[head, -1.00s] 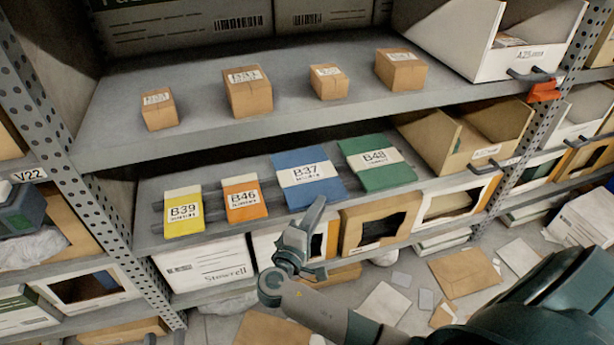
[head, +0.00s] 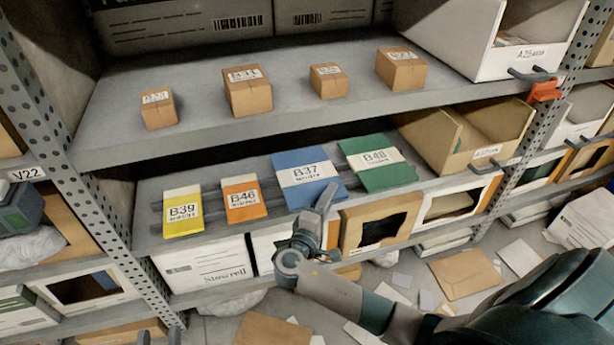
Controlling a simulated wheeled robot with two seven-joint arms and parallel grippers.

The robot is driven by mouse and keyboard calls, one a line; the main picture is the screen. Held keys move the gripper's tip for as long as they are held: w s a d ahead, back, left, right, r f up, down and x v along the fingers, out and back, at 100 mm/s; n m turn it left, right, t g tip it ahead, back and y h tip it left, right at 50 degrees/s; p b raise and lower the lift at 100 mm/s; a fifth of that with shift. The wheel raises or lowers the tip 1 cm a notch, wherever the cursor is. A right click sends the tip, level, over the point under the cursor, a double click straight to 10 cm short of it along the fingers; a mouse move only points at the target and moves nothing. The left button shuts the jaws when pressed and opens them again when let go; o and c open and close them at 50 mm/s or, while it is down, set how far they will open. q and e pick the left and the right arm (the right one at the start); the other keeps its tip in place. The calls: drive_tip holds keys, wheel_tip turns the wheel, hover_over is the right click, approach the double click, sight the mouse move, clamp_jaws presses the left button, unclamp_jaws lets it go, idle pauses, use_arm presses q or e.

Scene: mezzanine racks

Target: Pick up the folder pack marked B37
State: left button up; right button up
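The blue folder pack B37 (head: 290,162) lies flat on the middle shelf with a white label band, between the orange pack B46 (head: 240,214) and the green pack B48 (head: 392,179). My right gripper (head: 327,197) reaches in from the lower right. Its visible finger overlaps the front right corner of B37 in the picture; I cannot tell whether it touches. The other finger is not clearly seen, so the gap between them is unclear. B37 still rests on the shelf. My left gripper is not clearly seen.
The yellow pack B39 (head: 183,226) lies at the left of the row. An open cardboard bin (head: 435,140) stands right of B48. The upper shelf edge (head: 300,116) overhangs behind the packs. Several boxes stand below; papers litter the floor at right.

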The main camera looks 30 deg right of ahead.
use_arm(q)
drive_tip(key=shift+r, duration=0.1)
idle(0.4)
use_arm(e)
clamp_jaws()
